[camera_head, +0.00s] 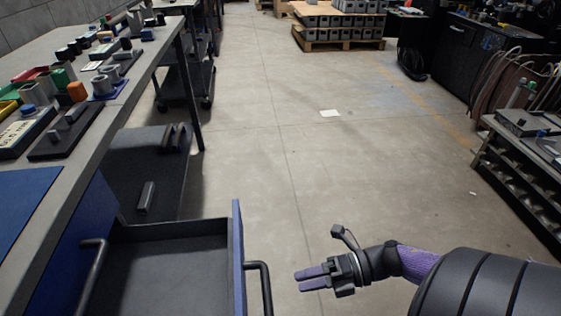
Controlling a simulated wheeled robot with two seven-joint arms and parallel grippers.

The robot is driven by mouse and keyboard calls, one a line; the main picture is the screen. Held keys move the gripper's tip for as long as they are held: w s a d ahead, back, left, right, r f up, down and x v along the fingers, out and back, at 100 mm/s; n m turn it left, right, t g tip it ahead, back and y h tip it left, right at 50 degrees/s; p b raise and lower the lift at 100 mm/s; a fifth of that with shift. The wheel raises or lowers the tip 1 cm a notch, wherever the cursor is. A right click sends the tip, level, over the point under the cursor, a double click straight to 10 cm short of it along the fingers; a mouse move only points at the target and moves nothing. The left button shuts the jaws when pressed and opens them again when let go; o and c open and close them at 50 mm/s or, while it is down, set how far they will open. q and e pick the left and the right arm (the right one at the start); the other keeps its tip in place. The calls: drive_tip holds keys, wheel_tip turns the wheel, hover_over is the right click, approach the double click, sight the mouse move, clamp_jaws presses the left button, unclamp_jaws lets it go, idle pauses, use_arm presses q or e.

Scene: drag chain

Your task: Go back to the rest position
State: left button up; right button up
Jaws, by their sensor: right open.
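My right gripper (312,278) is low in the head view, at the end of my arm coming in from the lower right. Its two fingers point left, parted and with nothing between them. It is a little to the right of the handle (262,284) of an open drawer (170,268), apart from it, with floor behind. The drawer is pulled out at the lower left, and the part of it that shows is empty. My left gripper does not show.
A workbench (130,100) with several blocks and fixtures runs along the left. A cart (188,80) stands beyond it. A pallet with crates (335,38) is at the back. A rack (520,180) stands on the right. The floor (310,150) between is mostly clear.

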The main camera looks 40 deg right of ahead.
drive_tip(key=shift+s+d+r, duration=0.15)
drive_tip(key=shift+s+d, duration=0.25)
drive_tip(key=shift+d, duration=0.2)
